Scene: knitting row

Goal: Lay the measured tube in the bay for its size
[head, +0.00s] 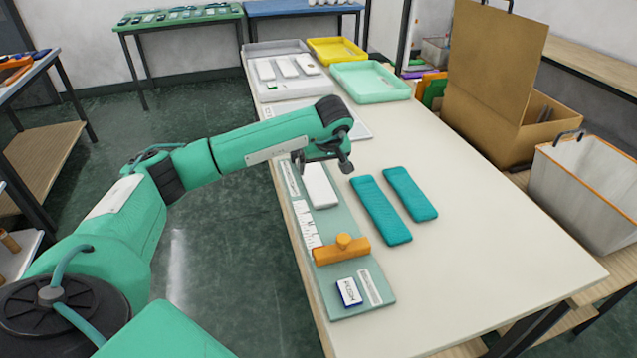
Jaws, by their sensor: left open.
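My left gripper (326,162) is open, its fingers pointing down over the far end of a grey-green measuring board (330,235). A white flat piece (319,188) lies on this board just below and in front of the fingers; I cannot tell if they touch it. Two teal padded tubes (381,208) and (410,193) lie side by side on the table, right of the board. An orange slider (341,249) sits across the board beside a printed scale (306,224). My right gripper is not in view.
A yellow tray (338,43) and a mint tray (371,94) stand at the table's far end. A small blue-and-white block (349,292) lies on the board's near end. The table's right half (480,240) is clear. A cardboard box (500,60) and white bin (585,180) stand beyond the right edge.

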